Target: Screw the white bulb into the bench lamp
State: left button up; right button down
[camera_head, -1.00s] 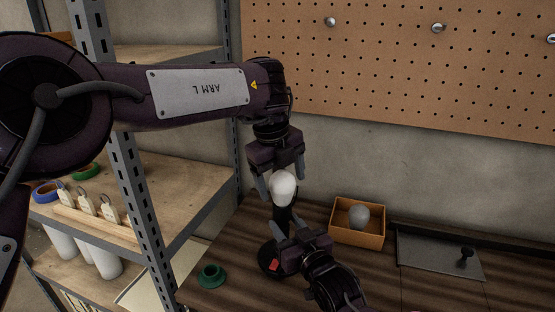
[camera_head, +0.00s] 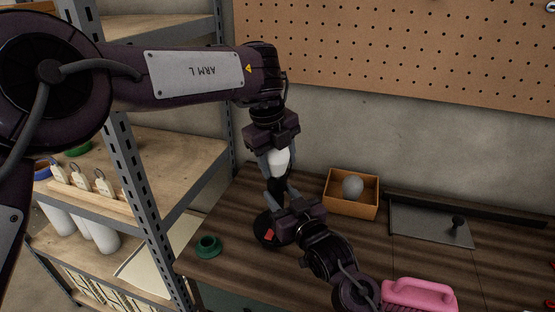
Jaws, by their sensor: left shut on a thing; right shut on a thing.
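The white bulb (camera_head: 279,163) is upright between the fingers of my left gripper (camera_head: 276,164), which is shut on it from above. The bulb's lower end meets the top of the black bench lamp (camera_head: 277,187); how deep it sits in the socket cannot be seen. My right gripper (camera_head: 282,210) is lower, shut on the lamp's stem from the front right and hiding part of it. The lamp's round dark base (camera_head: 262,230), with a red patch, rests on the wooden bench (camera_head: 230,215).
A grey bulb (camera_head: 352,187) sits in an open orange-brown box (camera_head: 340,206) right of the lamp. A green ring-like object (camera_head: 207,246) lies front left. A grey plate with a black knob (camera_head: 430,225) and a pink case (camera_head: 420,294) are right. Metal shelving (camera_head: 150,215) stands close left.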

pick_arm(q)
jog(key=m+g, duration=0.1)
jog(key=m, duration=0.4)
jog(key=shift+m, duration=0.3)
jog(key=m, duration=0.4)
jog(key=shift+s+g, duration=0.1)
jog(key=shift+g, duration=0.3)
jog(key=o, duration=1.1)
jog(key=shift+c, duration=0.2)
jog(key=shift+o, duration=0.4)
jog(key=r+n, duration=0.3)
jog(key=r, duration=0.1)
jog(key=a+r+n+t, duration=0.1)
jog(key=r+n, duration=0.2)
jog(key=r, duration=0.1)
jog(key=s+a+r+n, duration=0.1)
jog(key=r+n, duration=0.2)
jog(key=r, duration=0.1)
jog(key=shift+t, duration=0.4)
jog(key=shift+f, duration=0.15)
jog(key=f, duration=0.4)
jog(key=d+f, duration=0.1)
jog(key=f, duration=0.2)
jog(key=w+d+f, duration=0.1)
jog(key=f, duration=0.3)
jog(key=shift+w+f, duration=0.1)
jog(key=shift+f, duration=0.2)
